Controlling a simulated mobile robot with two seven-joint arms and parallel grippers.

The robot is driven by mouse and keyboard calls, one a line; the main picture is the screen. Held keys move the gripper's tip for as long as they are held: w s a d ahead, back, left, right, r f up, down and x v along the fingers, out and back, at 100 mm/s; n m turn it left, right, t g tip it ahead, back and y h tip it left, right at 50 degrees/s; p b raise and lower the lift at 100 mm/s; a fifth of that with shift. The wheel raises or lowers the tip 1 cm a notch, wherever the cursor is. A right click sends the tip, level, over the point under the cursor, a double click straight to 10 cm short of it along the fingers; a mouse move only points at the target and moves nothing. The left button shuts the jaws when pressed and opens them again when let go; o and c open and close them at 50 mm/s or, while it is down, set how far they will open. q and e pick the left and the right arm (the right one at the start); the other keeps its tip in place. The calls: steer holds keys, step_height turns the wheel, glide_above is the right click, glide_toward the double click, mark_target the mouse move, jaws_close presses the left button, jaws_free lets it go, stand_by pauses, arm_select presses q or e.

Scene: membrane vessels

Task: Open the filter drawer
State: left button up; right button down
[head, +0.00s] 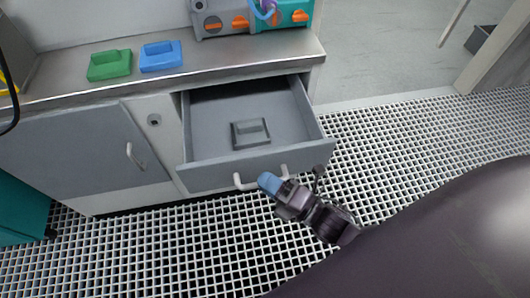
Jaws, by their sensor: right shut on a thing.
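The filter drawer (215,172) is pulled out from the cabinet, and its inside shows from above. A grey filter block (250,132) lies on the drawer floor. A white bar handle (244,185) runs along the drawer's front, with its middle hidden behind my gripper. My right gripper (270,184), with blue fingertips, is shut on the drawer handle. My left gripper is not in view.
A green block (110,65) and a blue block (161,56) sit on the steel counter (60,88). A grey and teal unit (250,17) with orange knobs stands at its back. A closed cabinet door (80,155) is left of the drawer. The grated floor (400,140) is open at right.

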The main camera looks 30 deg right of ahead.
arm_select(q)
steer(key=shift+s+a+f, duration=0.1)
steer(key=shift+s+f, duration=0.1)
arm_select(e)
steer(key=shift+s+a, duration=0.15)
steer(key=shift+s, duration=0.4)
steer(key=shift+s+a, duration=0.15)
steer(key=shift+s, duration=0.35)
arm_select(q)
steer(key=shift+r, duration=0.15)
arm_select(e)
steer(key=c, duration=1.1)
jaws_free()
steer(key=shift+d, duration=0.1)
